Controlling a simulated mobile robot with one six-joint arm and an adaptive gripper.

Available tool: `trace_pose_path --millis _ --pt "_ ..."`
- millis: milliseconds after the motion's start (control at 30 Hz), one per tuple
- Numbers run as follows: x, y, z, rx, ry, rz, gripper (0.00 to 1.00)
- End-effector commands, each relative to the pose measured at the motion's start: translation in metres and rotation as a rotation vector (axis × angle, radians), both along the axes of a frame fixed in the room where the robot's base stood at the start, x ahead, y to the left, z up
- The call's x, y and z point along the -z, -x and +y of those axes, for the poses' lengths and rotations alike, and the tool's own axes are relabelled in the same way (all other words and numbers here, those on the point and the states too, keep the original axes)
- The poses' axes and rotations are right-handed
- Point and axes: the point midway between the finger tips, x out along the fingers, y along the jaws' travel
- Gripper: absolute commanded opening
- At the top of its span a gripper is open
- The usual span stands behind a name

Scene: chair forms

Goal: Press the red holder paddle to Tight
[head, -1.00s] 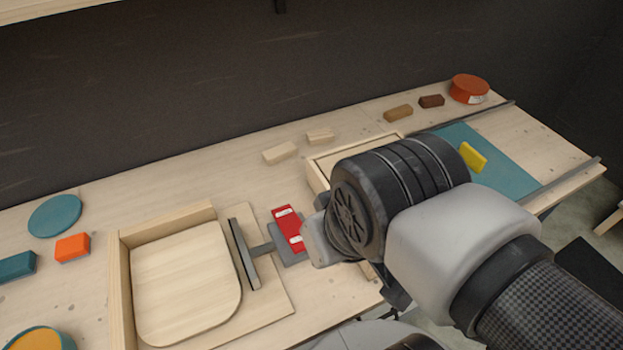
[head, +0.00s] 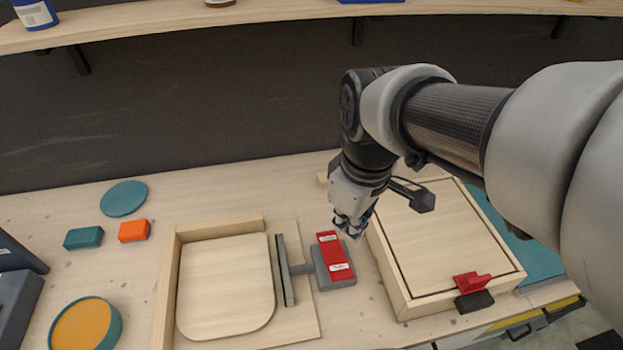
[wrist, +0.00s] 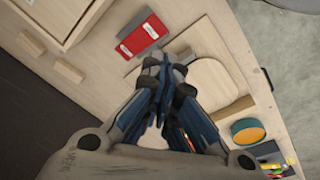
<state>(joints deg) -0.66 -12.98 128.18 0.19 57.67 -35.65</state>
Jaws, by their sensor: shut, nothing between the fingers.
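The red holder paddle (head: 334,257) sits on a grey base (head: 322,280) with a rod running left to a dark clamp bar (head: 286,270). It carries two white labels, one near each end, too small to read. In the wrist view the red paddle (wrist: 142,34) lies just beyond the fingertips. The bar stands beside a pale wooden seat panel (head: 225,285) in a wooden frame. My gripper (head: 352,230) is shut and empty, pointing down near the paddle's far right end. I cannot tell whether it touches the paddle.
A wooden box (head: 395,285) with a lid panel and a red latch (head: 472,283) stands close on the right. An orange block (head: 134,231), a teal block (head: 84,238), a teal disc (head: 124,198) and a round orange-topped tin (head: 86,325) lie left. A shelf (head: 250,20) runs above.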

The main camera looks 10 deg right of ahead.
Motion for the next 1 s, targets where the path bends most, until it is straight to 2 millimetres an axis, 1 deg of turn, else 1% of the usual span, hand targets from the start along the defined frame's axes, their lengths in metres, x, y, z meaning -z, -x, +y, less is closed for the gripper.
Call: trace_pose_path --millis 33,167,300,400,500,633,767,1000 --pt "-0.002 -0.014 0.001 -0.081 0.007 0.049 0.0" --pt "0.009 -0.046 0.004 -0.312 0.014 0.149 0.0" --pt "0.031 -0.076 0.006 -0.561 -0.003 0.253 0.0" --pt "0.05 -0.091 0.008 -0.717 -0.029 0.314 0.0" --pt "0.067 -0.1 0.01 -0.834 -0.052 0.354 0.0" --pt "0.08 -0.106 0.011 -0.92 -0.073 0.382 0.0" --pt "0.085 -0.107 0.011 -0.946 -0.08 0.389 0.0" --pt "0.085 -0.107 0.011 -0.945 -0.078 0.387 0.0"
